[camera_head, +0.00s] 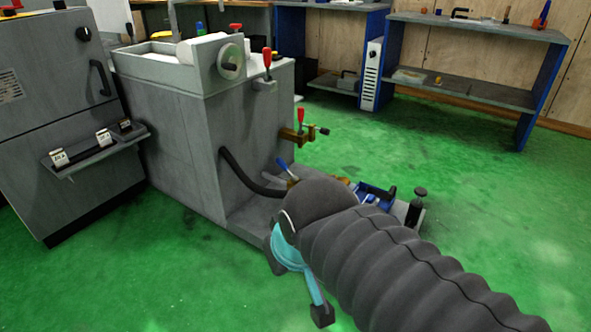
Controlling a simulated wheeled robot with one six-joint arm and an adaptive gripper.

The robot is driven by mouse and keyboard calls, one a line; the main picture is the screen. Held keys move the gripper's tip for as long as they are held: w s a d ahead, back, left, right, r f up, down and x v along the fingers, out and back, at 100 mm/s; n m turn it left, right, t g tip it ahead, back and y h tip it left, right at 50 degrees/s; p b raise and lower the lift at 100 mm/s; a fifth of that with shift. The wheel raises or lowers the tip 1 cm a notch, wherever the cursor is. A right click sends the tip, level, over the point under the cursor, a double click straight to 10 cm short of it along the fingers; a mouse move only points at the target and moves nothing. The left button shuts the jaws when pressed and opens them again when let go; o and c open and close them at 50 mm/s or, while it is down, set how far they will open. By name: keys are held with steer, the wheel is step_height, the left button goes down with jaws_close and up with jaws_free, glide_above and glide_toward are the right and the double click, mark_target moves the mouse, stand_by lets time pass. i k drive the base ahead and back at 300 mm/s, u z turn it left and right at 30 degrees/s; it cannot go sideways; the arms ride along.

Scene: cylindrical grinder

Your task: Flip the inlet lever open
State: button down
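A red-handled lever (300,116) stands upright on a brass valve (295,135) on the right side of the grey machine. A blue-handled lever (282,164) sits lower, tilted up to the left, on brass fittings partly hidden behind my arm. I cannot tell which of these is the inlet lever. My arm, in a ribbed dark sleeve, reaches in from the lower right and ends in front of the low fittings. A teal part with a dark block at its tip, seemingly my gripper (321,314), points down near the floor, apart from both levers. Its finger opening is not clear.
The grey machine (180,150) has a handwheel (231,62) and another red lever (267,58) on top. A black hose (245,178) runs down its side. A blue vise-like part (374,191) lies beyond my arm. The green floor is open at right.

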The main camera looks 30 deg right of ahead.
mark_target(279, 161)
steer(key=i, duration=1.45)
